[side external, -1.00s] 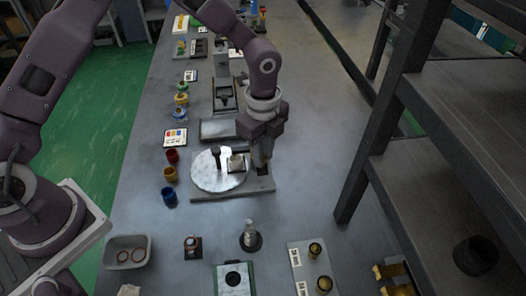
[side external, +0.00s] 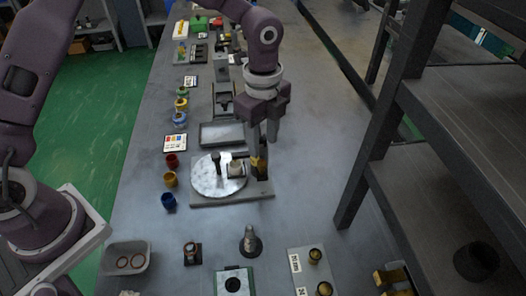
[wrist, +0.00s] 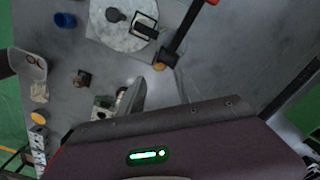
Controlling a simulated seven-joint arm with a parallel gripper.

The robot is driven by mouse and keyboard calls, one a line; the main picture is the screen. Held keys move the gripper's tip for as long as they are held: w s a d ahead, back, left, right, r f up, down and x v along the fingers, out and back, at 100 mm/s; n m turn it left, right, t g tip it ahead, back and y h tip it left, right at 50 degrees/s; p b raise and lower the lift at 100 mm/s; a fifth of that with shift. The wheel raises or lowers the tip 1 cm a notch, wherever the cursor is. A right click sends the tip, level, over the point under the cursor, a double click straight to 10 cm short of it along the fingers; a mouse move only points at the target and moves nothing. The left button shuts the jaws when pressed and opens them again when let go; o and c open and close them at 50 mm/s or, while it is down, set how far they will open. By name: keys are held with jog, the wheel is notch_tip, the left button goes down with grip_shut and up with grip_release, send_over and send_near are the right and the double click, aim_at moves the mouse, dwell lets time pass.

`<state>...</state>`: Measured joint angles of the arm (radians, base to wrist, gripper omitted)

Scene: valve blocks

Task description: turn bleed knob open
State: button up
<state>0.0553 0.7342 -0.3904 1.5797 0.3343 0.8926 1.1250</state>
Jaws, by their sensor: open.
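My gripper (side external: 266,142) hangs open above the right end of a grey base plate (side external: 230,203), in the side view. That plate carries a round pale disc (side external: 205,183) with a dark peg (side external: 216,160) and a pale block (side external: 236,169). A dark post with yellow (side external: 259,169) stands at the plate's right, just below my fingers. In the wrist view, a dark bar with a red end (wrist: 181,38) lies beside the disc (wrist: 108,36), with a yellow round cap (wrist: 158,66) at its lower end. I cannot tell which part is the bleed knob.
Nearer the front are a grey cone on a black base (side external: 249,243), a copper-ringed fitting (side external: 191,251), a grey bin (side external: 127,245) and a plate with brass fittings (side external: 315,256). Red, yellow and blue cups (side external: 168,200) line the left. A dark shelf (side external: 420,170) stands at the right.

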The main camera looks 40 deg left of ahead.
jog(key=shift+r, duration=0.5)
